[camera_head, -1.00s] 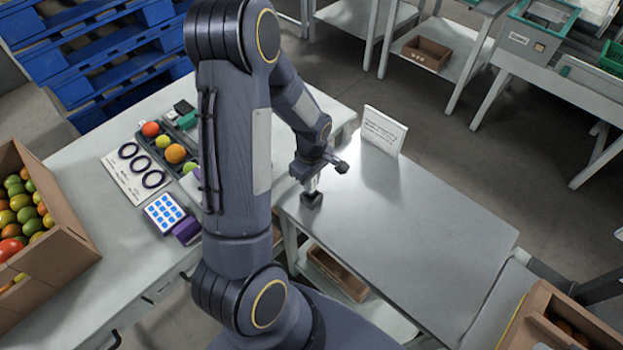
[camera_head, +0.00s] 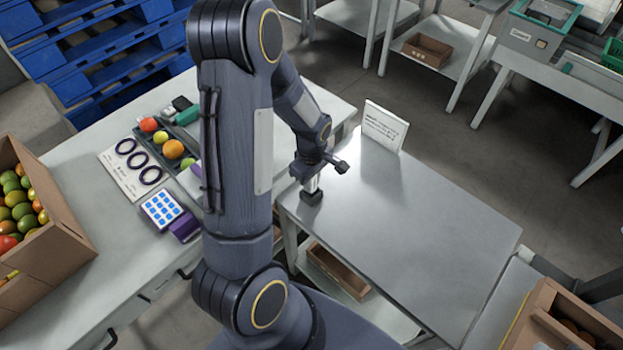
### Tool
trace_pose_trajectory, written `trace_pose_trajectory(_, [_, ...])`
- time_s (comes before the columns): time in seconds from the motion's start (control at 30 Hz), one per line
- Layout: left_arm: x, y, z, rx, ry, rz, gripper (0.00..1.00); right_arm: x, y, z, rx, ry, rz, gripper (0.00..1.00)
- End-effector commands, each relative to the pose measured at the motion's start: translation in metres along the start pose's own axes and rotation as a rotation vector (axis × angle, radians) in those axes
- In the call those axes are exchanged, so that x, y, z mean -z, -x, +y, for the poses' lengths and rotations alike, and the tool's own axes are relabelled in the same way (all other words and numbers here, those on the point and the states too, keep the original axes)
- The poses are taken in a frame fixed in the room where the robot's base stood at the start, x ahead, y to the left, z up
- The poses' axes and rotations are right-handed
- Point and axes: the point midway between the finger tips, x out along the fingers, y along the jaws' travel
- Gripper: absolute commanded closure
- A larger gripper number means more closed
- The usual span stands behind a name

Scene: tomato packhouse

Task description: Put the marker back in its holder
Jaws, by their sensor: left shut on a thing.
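My left gripper (camera_head: 312,182) points down over the near left corner of the grey metal table. It is shut on a slim pale upright piece, which I take for the marker; the fingers and my arm hide most of it. A small dark block (camera_head: 312,198), which looks like the holder, stands on the table directly below the fingertips. The marker's lower end meets or overlaps the block in this view; I cannot tell how deep it sits. My right gripper is not in view.
A white sign card (camera_head: 384,127) stands at the table's back edge. The rest of the grey table (camera_head: 420,225) is clear. Cardboard boxes stand at both sides.

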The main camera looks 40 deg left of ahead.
Motion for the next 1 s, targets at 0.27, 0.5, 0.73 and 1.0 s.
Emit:
trace_pose_trajectory(0.27, [0.0,-0.007,0.0,0.0,0.0,0.0,1.0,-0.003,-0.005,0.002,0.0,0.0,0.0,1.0])
trace_pose_trajectory(0.5, [0.0,-0.011,0.0,0.0,-0.001,0.0,1.0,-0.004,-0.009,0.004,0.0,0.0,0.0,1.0])
trace_pose_trajectory(0.73, [0.0,-0.016,0.0,0.0,-0.001,0.0,1.0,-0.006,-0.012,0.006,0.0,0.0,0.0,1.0])
trace_pose_trajectory(1.0, [0.0,-0.017,0.0,0.0,-0.001,0.0,0.62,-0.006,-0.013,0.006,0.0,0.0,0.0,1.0])
